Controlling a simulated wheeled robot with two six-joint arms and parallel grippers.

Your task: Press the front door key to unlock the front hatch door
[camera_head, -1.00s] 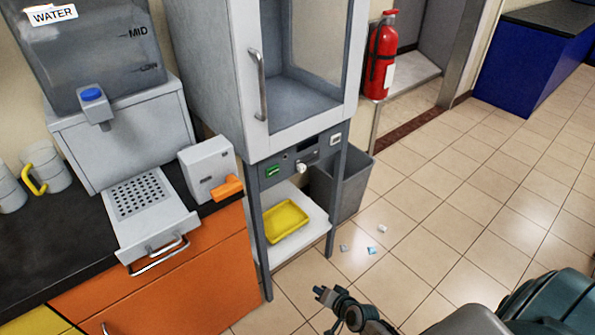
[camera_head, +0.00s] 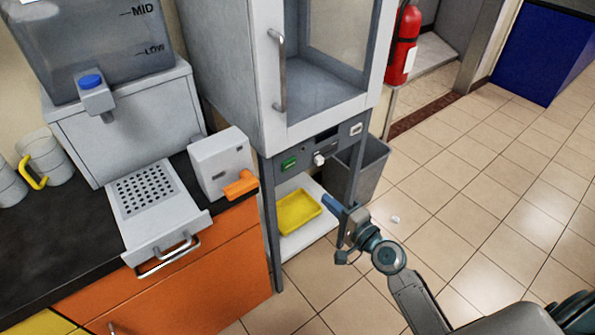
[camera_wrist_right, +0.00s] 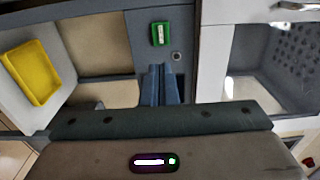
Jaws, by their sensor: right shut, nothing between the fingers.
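The cabinet (camera_head: 290,135) has a closed hatch door with a window and a long metal handle (camera_head: 281,70). Below the door is a grey control panel (camera_head: 345,143) with a green key (camera_head: 289,163), a white knob (camera_head: 319,159), a dark display and a small white switch (camera_head: 356,128). I cannot tell by label which is the front door key. My right gripper (camera_head: 330,203) is shut and empty, below and in front of the panel, apart from it. In the right wrist view the shut fingers (camera_wrist_right: 161,72) point toward the green key (camera_wrist_right: 159,33). My left gripper is not in view.
A yellow tray (camera_head: 298,212) lies on the shelf under the panel. A grey bin (camera_head: 372,165) stands behind the cabinet legs. A white box with an orange lever (camera_head: 240,184) stands on the counter at left. The tiled floor at right is mostly clear.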

